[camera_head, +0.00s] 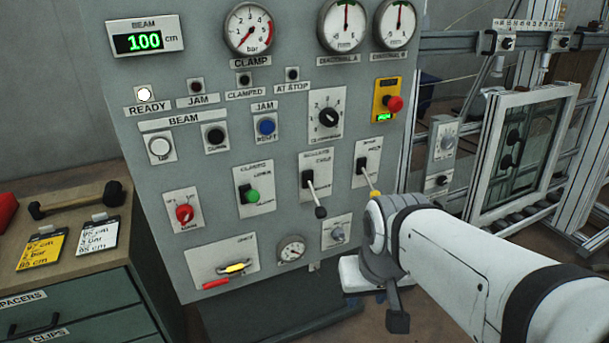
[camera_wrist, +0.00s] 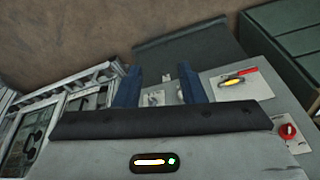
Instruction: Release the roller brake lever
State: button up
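The control panel (camera_head: 215,150) carries two lever switches. The right lever (camera_head: 369,180) has a yellow tip just above my arm, and the left lever (camera_head: 315,198) has a black tip. Their small labels are too blurred to tell surely which is the roller brake. Neither lever is identifiable in the wrist view. My gripper (camera_wrist: 158,72) shows two dark blue fingers spread apart with nothing held. Between them, beyond, is a small plate with a grey knob (camera_wrist: 154,98). In the head view my arm largely hides the gripper, in front of the panel's lower right.
A red emergency button (camera_head: 394,103) is above the right lever. A green knob (camera_head: 252,196) and red knob (camera_head: 185,213) lie left. A drawer cabinet (camera_head: 75,290) stands left, a framed machine (camera_head: 520,150) right.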

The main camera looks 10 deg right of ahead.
aim_at(321, 211)
jog(key=i, duration=0.1)
jog(key=u, duration=0.05)
jog(key=k, duration=1.35)
jog(key=z, duration=0.5)
jog(key=i, duration=1.95)
jog(key=u, duration=0.5)
